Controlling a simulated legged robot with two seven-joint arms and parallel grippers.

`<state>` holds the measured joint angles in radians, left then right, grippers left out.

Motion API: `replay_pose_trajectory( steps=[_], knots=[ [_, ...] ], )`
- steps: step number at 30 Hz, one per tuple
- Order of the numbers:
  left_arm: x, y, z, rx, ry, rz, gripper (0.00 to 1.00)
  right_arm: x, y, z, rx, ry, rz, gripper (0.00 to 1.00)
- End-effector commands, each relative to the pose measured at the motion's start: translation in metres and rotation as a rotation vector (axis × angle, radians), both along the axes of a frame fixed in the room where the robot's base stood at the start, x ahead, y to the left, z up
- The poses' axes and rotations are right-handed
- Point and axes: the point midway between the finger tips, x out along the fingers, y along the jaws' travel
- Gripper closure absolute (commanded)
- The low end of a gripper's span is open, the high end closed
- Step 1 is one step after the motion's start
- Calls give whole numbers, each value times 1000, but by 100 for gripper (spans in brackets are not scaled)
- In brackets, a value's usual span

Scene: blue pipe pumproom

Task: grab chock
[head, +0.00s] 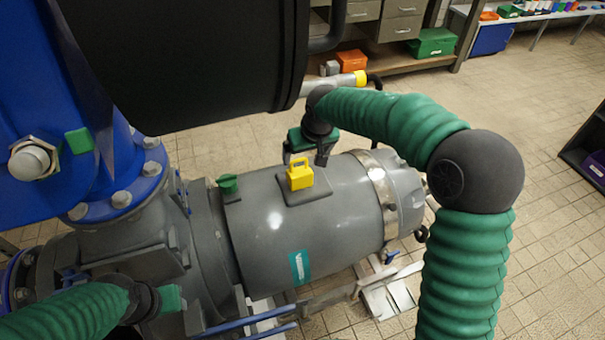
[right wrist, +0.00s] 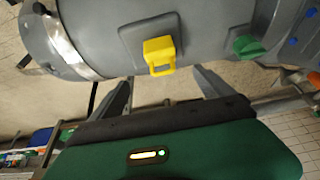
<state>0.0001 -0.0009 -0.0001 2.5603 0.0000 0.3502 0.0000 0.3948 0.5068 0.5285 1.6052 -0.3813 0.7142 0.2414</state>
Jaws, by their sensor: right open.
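The chock appears to be the yellow block with a loop handle (head: 300,174), sitting on a flat grey pad on top of the grey motor housing (head: 275,225). The yellow block also shows in the right wrist view (right wrist: 159,55), just beyond the fingertips. My right gripper (head: 306,157) is open and empty, right behind the yellow block in the head view. Its two grey fingers are spread apart in the right wrist view (right wrist: 162,85). My left gripper (head: 172,298) shows only in part at the lower left; its fingers cannot be made out.
A large black cylinder (head: 190,60) hangs over the motor at upper left. Blue flanged pipework (head: 110,170) stands at left. A green knob (head: 228,183) is on the housing left of the yellow block. Shelves with an orange box (head: 352,60) and green box (head: 433,42) stand behind.

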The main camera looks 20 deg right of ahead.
Motion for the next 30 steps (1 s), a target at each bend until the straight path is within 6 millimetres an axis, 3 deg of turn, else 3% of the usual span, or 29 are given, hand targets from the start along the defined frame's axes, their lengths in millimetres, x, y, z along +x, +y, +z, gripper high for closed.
replay_pose_trajectory(
  steps=[3, 9, 14, 22, 30],
  knots=[
    [0, 0, -12, 0, 1, 0, 64, 13, 1, -37, 2, 9, 0, 9],
    [0, 0, -24, 0, 1, 0, 64, 32, 2, -81, 1, 8, -1, 9],
    [0, 0, -28, 0, 0, 0, 64, 38, 2, -95, -1, 5, 1, 9],
    [0, 0, -47, 0, 1, 0, 64, 54, 4, -139, 0, 7, -1, 9],
    [0, 0, -46, 0, 0, 0, 64, 56, 4, -140, -1, 4, 0, 9]
  ],
)
